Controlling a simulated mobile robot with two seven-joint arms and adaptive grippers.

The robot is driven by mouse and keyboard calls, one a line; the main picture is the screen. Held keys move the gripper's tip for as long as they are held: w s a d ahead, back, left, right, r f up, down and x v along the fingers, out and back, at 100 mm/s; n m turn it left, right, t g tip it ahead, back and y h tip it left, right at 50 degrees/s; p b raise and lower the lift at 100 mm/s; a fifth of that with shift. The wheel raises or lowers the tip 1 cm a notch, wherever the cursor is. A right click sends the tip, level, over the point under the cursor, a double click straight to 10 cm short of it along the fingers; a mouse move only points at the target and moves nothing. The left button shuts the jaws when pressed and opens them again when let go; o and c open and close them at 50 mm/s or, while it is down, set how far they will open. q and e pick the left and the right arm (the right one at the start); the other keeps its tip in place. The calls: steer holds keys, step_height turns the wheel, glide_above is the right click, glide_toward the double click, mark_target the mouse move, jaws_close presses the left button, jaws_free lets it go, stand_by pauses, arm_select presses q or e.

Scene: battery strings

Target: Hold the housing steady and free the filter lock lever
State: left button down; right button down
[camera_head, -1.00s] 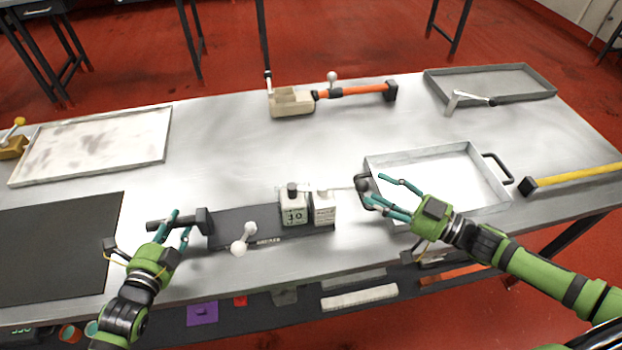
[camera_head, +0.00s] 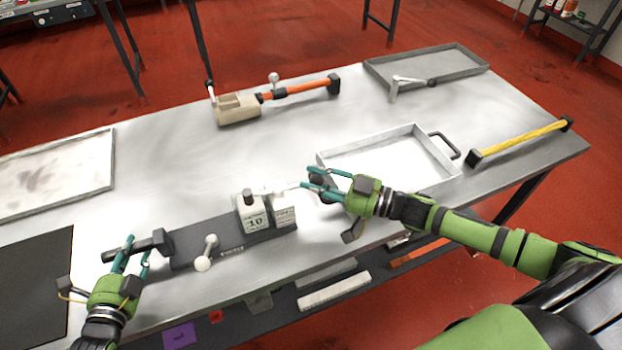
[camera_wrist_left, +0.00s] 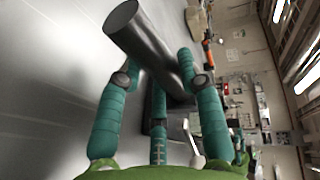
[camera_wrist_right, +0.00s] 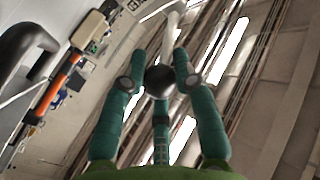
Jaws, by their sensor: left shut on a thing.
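The housing is a dark base (camera_head: 185,254) near the table's front edge, with a black bar handle at its left end. My left gripper (camera_head: 132,254) is shut on that handle (camera_wrist_left: 150,45). A pale box marked 10 (camera_head: 254,215) and a smaller white box (camera_head: 284,212) stand at the base's right end. A pale lever rod (camera_head: 286,188) runs right from the boxes. Its dark ball knob (camera_wrist_right: 160,82) lies between the fingers of my right gripper (camera_head: 310,178), which look spread, with a gap on one side. Contact cannot be told.
A short white-knobbed lever (camera_head: 204,262) sits on the base's front. A grey tray (camera_head: 345,160) lies just behind my right gripper. An orange-handled tool (camera_head: 240,110), a yellow bar (camera_head: 520,142) and a black mat (camera_head: 35,285) surround it. The table's middle is clear.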

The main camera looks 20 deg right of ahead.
steer(key=shift+a, duration=0.1)
steer(key=s+a+m+t+h, duration=0.3)
steer(key=m+h, duration=0.5)
steer(key=h, duration=0.4)
steer(key=shift+s+a+r+m+t, duration=0.15)
steer(key=shift+s+a+m+t, duration=0.25)
steer(key=shift+s+t, duration=0.6)
steer(key=shift+h, duration=0.4)
steer(key=c, duration=0.9)
jaws_free()
steer(key=shift+c, duration=0.2)
